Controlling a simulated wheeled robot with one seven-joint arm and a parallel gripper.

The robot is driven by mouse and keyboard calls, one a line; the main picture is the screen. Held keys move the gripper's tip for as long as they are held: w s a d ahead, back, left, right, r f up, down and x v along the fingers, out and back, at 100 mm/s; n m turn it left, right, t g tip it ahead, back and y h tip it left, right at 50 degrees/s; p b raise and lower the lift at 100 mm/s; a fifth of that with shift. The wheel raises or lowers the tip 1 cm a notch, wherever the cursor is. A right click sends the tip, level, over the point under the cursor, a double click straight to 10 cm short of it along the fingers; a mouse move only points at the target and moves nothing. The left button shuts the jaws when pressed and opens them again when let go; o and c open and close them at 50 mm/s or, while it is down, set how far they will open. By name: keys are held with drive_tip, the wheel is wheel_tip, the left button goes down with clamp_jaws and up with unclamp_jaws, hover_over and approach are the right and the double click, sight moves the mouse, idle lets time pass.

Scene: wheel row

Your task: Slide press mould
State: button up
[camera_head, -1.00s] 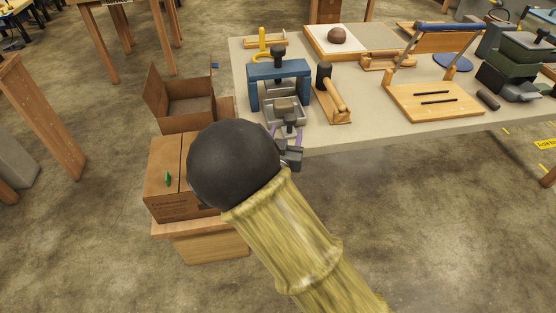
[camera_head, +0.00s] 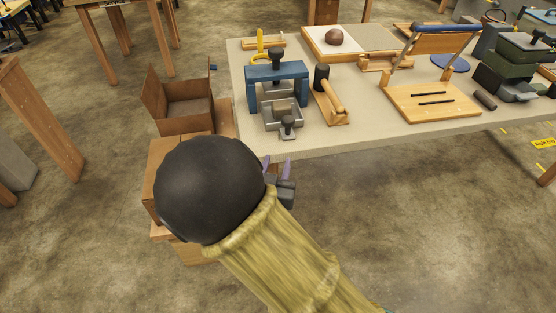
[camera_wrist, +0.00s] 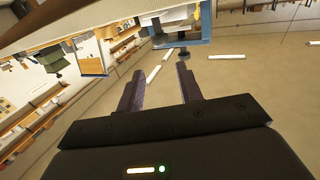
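The press (camera_head: 277,72) is a blue frame with a black knob on top, at the table's near left corner. Its grey mould (camera_head: 282,118) is a square tray that sticks out of the frame's front, with a dark handle (camera_head: 288,127) at its near end. My gripper (camera_head: 279,168) is just off the table's front edge, short of the handle and apart from it. In the wrist view my gripper (camera_wrist: 159,85) shows its two purple fingers spread with nothing between them. The handle (camera_wrist: 183,56) lies ahead of the right finger, below the blue press frame (camera_wrist: 180,43).
A wooden mallet (camera_head: 328,95) lies on a board right of the press. A slab roller board (camera_head: 432,102) stands further right. An open cardboard box (camera_head: 180,103) is left of the table. My arm hides much of a closed box below it. The floor at right is clear.

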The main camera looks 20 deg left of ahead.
drive_tip(key=shift+w+d+f+g, duration=0.25)
drive_tip(key=shift+w+d+g, duration=0.05)
drive_tip(key=shift+w+d, duration=0.15)
drive_tip(key=shift+w+d+f+g, duration=0.2)
drive_tip(key=shift+w+d+g, duration=0.15)
drive_tip(key=shift+d, duration=0.1)
clamp_jaws()
drive_tip(key=w+d+f+m+g, duration=0.25)
drive_tip(key=d+g, duration=0.35)
drive_tip(key=d, duration=0.4)
drive_tip(key=s+d+r+n+g, duration=0.1)
drive_tip(key=s+d+g, duration=0.3)
drive_tip(key=s+d, duration=0.2)
drive_tip(key=s+d+r+g+h, duration=0.1)
drive_tip(key=s+d+g, duration=0.3)
drive_tip(key=d, duration=0.7)
drive_tip(key=s, duration=0.2)
drive_tip(key=shift+s+d+n, duration=0.25)
drive_tip(key=shift+s+n, duration=0.1)
drive_tip(key=shift+s, duration=0.05)
drive_tip(key=shift+f, duration=0.1)
